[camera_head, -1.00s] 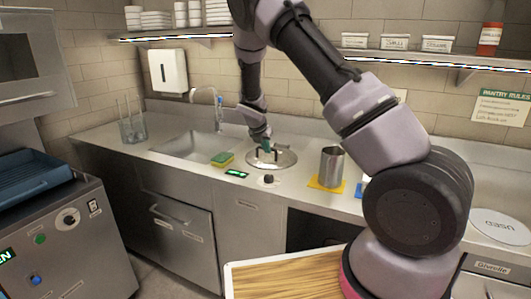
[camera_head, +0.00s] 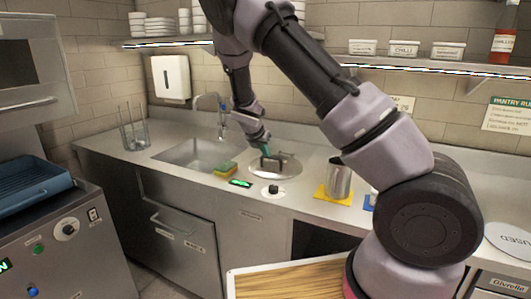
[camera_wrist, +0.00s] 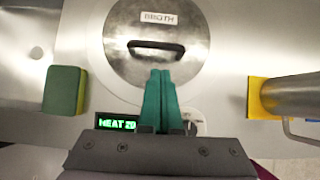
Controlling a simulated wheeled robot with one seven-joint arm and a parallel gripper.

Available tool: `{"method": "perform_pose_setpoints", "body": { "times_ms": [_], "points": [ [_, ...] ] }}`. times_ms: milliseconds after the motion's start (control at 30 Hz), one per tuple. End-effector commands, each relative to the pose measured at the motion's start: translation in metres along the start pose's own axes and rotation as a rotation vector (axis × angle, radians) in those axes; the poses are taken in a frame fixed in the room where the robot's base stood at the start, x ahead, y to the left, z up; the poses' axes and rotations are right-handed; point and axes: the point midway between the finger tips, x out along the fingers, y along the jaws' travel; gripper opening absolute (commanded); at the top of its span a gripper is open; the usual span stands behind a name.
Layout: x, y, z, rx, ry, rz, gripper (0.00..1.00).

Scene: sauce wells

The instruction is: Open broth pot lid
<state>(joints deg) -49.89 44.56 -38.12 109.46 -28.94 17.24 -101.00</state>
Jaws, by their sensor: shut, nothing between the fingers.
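The round steel broth pot lid (camera_wrist: 120,62) lies flat in the counter, with a BROTH label and a dark bar handle (camera_wrist: 157,46). The lid also shows in the head view (camera_head: 288,167), partly behind my gripper. My gripper (camera_wrist: 160,73) has teal fingers pressed together with nothing between them. In the wrist view the fingertips are over the near part of the lid, just short of the handle. The handle is outside the fingers. I cannot tell the height of the fingertips above the lid.
A green and yellow sponge (camera_wrist: 63,90) lies left of the lid, by the sink (camera_head: 190,153). A heat display (camera_wrist: 117,122) and a black knob (camera_head: 273,189) are at the front. A steel cup (camera_head: 338,178) stands on a yellow mat (camera_head: 333,198) to the right.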

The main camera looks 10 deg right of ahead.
Motion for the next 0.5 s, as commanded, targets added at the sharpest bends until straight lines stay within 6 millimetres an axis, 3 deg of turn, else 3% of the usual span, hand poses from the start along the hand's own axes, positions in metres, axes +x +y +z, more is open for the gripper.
{"method": "perform_pose_setpoints", "body": {
  "times_ms": [200,500],
  "points": [
    [0.043,-0.001,0.0,-0.001,0.0,-0.004,0.0],
    [0.071,0.0,0.0,0.0,0.0,-0.001,0.0]
  ]
}}
